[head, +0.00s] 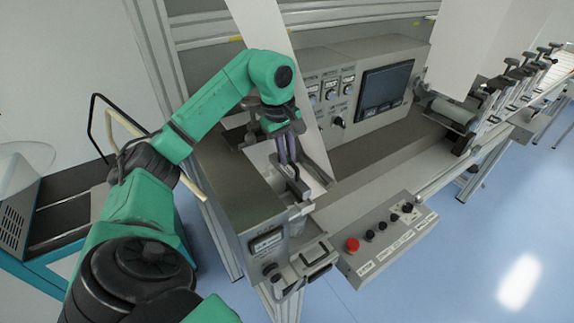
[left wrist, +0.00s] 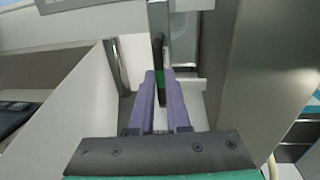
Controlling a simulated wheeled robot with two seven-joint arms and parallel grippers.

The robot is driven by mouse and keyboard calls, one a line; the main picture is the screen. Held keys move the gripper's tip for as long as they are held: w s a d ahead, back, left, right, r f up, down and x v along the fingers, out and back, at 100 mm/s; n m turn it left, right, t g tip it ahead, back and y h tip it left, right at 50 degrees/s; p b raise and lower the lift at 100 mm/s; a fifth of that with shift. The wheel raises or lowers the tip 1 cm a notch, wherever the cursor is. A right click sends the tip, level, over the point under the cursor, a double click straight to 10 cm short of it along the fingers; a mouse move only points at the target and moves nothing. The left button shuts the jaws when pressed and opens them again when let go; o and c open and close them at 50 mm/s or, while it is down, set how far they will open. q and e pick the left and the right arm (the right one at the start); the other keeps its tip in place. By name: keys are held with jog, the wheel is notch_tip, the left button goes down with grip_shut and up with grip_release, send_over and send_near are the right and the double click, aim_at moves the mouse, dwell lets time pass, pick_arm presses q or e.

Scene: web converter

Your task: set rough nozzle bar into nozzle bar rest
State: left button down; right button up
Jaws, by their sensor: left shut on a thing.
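My left gripper (head: 291,163) points down into the gap between the brown-grey cabinet top and the white sheet of the machine. In the left wrist view its two purple fingers (left wrist: 160,82) are closed on a slim dark bar with a green part, the nozzle bar (left wrist: 158,48). The bar runs away from the fingertips. In the head view a dark piece (head: 298,187) shows just below the fingertips. A pale bracket-like block (left wrist: 188,87) lies beside the fingertips; I cannot tell whether it is the nozzle bar rest or whether the bar touches it. My right gripper is not in view.
The white web sheet (head: 304,128) stands close to the right of the gripper. A cabinet (head: 236,185) stands to its left. A control box with a red button (head: 352,244) sits in front. A panel with a screen (head: 385,88) is behind. Blue floor is clear at right.

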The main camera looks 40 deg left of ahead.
pick_arm(q)
notch_tip(320, 180, down, 3)
jog(key=shift+s+r+p, duration=0.15)
jog(key=shift+p, duration=0.15)
jog(key=shift+s+d, duration=0.1)
jog(key=shift+s, duration=0.2)
jog(key=c, duration=1.1)
grip_release()
jog(key=shift+f, duration=0.25)
jog(key=shift+o, duration=1)
jog(key=shift+w, duration=0.2)
jog(key=shift+w+f, duration=0.1)
jog(key=shift+w, duration=0.25)
jog(key=shift+s+r, duration=0.3)
jog(key=shift+r, duration=0.3)
notch_tip(320, 180, up, 5)
jog(key=b, duration=0.1)
notch_tip(320, 180, up, 6)
jog(key=p, duration=0.2)
send_over(287, 172)
jog(key=s, duration=0.2)
jog(key=shift+w+a, duration=0.1)
jog(key=shift+a, duration=0.25)
